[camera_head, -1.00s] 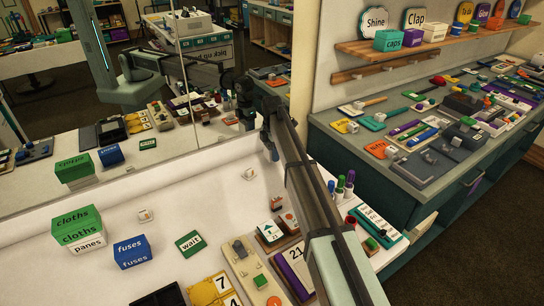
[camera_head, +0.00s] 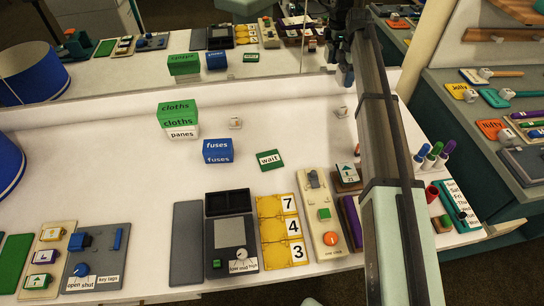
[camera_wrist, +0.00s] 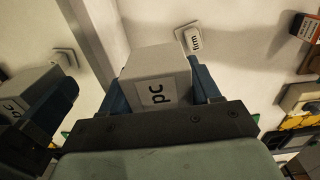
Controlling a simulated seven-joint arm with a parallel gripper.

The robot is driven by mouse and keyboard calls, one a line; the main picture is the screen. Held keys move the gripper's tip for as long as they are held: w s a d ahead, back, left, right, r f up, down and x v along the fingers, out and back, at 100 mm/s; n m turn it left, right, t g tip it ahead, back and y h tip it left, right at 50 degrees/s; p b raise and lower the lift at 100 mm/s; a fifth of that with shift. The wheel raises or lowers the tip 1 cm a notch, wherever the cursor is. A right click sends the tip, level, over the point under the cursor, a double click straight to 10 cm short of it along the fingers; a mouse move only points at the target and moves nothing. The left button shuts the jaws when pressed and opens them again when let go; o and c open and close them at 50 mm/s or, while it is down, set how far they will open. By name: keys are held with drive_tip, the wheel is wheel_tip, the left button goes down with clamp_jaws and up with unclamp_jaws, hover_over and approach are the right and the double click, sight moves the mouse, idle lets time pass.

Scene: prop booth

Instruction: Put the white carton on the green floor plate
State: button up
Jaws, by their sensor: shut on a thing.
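My gripper (camera_wrist: 160,85) is shut on a white carton (camera_wrist: 150,65) with a label reading "pc", partly cut off by the jaw bar in the wrist view. In the head view my gripper (camera_head: 344,72) is at the back of the table by the mirror, and the carton cannot be made out there. A plain flat green plate (camera_head: 14,264) lies at the table's left edge, far from my gripper. I cannot tell for certain that it is the green floor plate. A smaller green card (camera_head: 269,160) reads "wait".
Green "cloths" boxes (camera_head: 177,115) sit on a white "panes" box (camera_head: 183,132), beside blue "fuses" boxes (camera_head: 217,151). A blue bin (camera_head: 8,168) stands at far left. Devices line the front edge. A mirror (camera_head: 130,85) runs along the back. The left middle of the white table (camera_head: 90,165) is clear.

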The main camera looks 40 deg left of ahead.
drive_tip(key=s+a+r+n, duration=0.1)
drive_tip(key=s+a+n, duration=0.1)
drive_tip(key=s+a, duration=0.9)
drive_tip(key=n, duration=0.7)
hover_over(270, 159)
drive_tip(key=shift+s+f, duration=0.1)
drive_tip(key=shift+f, duration=5.25)
drive_tip(key=o, duration=1.1)
drive_tip(key=shift+f, duration=0.1)
